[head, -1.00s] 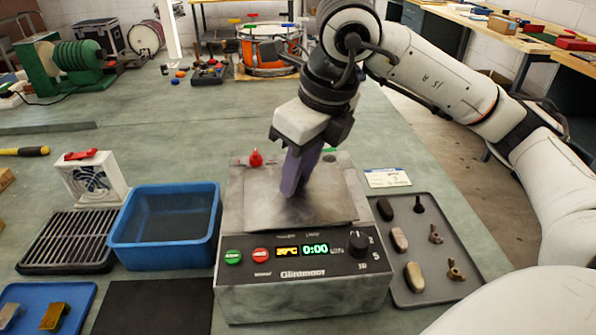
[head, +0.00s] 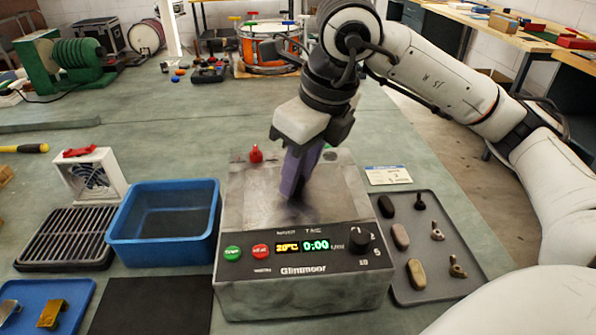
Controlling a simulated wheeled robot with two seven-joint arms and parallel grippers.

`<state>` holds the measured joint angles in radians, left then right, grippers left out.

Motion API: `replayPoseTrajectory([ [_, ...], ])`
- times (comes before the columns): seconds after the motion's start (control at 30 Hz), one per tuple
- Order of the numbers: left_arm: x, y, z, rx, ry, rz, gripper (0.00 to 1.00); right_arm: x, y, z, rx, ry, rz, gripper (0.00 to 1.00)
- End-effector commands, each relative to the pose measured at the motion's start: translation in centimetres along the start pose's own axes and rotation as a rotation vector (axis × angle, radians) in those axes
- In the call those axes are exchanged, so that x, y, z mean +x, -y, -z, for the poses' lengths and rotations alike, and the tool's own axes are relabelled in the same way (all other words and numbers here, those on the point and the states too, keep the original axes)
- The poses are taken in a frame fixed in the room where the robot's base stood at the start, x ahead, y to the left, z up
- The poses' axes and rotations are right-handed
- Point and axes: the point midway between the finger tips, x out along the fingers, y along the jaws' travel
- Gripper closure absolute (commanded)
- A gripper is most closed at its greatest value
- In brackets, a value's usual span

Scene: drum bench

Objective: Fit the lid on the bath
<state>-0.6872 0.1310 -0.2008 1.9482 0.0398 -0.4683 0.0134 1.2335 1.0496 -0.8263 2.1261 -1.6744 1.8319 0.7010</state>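The bath (head: 303,296) is a grey box marked Glintmoor, with a black front panel, a lit display, a green and a red button and a black knob. The grey metal lid (head: 335,205) lies over its top and looks level with the rim; no clear gap shows. My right gripper (head: 290,193) points down at the middle of the lid, its purple fingers close together and shut on the lid's grip, which they hide. My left gripper is out of view.
A blue tub (head: 165,249) stands just left of the bath. A grey tray (head: 435,290) with several small parts lies right of it. A red knob (head: 256,154) stands at the bath's back left. A black rack and a small fan are farther left.

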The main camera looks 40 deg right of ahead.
Motion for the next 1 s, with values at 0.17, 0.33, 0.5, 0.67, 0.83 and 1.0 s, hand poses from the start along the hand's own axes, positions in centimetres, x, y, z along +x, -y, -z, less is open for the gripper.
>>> replayPoseTrajectory([
  [0.17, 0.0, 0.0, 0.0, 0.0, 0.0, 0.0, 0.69, 0.0, 0.0, 0.0, 0.0, 0.0, 0.0, 0.57],
  [0.33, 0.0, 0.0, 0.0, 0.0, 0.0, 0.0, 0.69, 0.0, 0.0, 0.0, 0.0, -0.001, 0.0, 0.57],
  [0.5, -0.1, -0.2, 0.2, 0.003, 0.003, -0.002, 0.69, -0.7, 0.0, -0.1, 0.0, 0.003, 0.0, 0.57],
  [0.67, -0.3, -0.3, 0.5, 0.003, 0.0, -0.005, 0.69, -3.8, 0.0, -0.2, 0.0, 0.006, 0.0, 0.57],
  [0.83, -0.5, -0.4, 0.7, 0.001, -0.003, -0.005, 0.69, -7.2, 0.0, -0.2, -0.001, 0.005, 0.0, 0.57],
  [1.0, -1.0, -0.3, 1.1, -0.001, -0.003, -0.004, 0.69, -9.7, 0.0, -0.1, 0.0, 0.003, 0.001, 0.57],
])
